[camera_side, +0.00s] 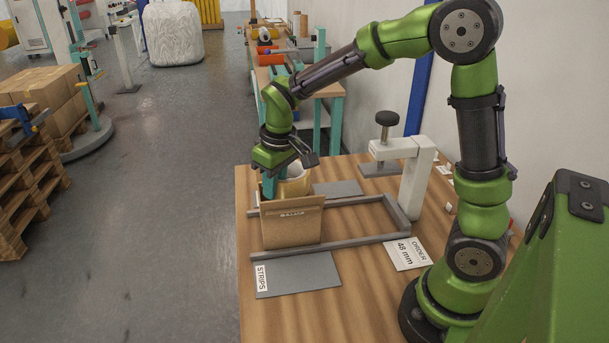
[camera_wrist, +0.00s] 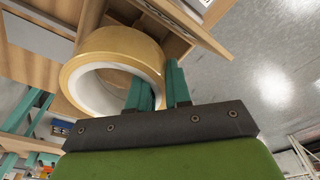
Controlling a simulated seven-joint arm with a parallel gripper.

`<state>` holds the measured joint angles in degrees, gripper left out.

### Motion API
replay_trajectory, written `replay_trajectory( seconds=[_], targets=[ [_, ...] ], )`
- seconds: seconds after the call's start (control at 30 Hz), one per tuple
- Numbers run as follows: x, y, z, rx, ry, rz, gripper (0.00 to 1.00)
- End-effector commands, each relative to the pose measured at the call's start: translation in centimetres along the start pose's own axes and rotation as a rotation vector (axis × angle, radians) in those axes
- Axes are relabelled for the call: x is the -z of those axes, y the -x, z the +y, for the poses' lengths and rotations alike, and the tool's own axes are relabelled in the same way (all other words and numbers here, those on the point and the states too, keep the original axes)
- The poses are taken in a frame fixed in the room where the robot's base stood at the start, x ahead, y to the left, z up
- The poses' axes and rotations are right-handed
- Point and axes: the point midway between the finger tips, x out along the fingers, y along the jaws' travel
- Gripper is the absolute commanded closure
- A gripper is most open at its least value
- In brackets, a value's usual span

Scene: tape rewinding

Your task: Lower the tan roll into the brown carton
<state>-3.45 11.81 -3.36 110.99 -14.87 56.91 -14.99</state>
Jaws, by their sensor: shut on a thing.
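The tan roll (camera_side: 295,184) is a ring of tape with a pale inner core. It sits at the mouth of the brown carton (camera_side: 291,225), partly hidden behind the front wall and below my wrist. My gripper (camera_side: 270,185) reaches down at the carton's left side, shut on the roll. In the wrist view the tan roll (camera_wrist: 115,62) is tilted, with one teal finger inside its core and one outside its wall. My gripper (camera_wrist: 160,85) pinches that wall. The carton (camera_wrist: 180,25) shows behind the roll with its flaps open. How deep the roll sits is unclear.
A grey frame (camera_side: 345,243) lies around the carton on the wooden table (camera_side: 350,295). A grey STRIPS mat (camera_side: 298,275) lies in front, and an ORDER 48 mm card (camera_side: 408,253) to the right. A white press with a black knob (camera_side: 412,165) stands at the back right.

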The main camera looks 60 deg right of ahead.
Motion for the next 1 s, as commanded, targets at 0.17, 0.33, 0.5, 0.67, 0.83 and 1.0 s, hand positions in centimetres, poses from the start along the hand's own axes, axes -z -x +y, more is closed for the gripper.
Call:
replay_trajectory(
  seconds=[0.17, 0.33, 0.5, 0.67, 0.83, 1.0],
  targets=[
    [0.02, 0.02, 0.0, 0.0, 0.0, 0.001, 1.0],
    [0.0, -0.1, 0.0, 0.0, 0.0, 0.0, 1.0],
    [-0.06, -0.53, 0.01, 0.0, 0.0, 0.0, 1.0],
    [-0.09, -0.82, 0.0, 0.0, -0.001, 0.001, 1.0],
    [-0.09, -0.83, 0.0, 0.0, -0.001, 0.001, 1.0],
    [-0.11, -0.9, 0.0, 0.0, 0.0, 0.001, 1.0]
  ],
)
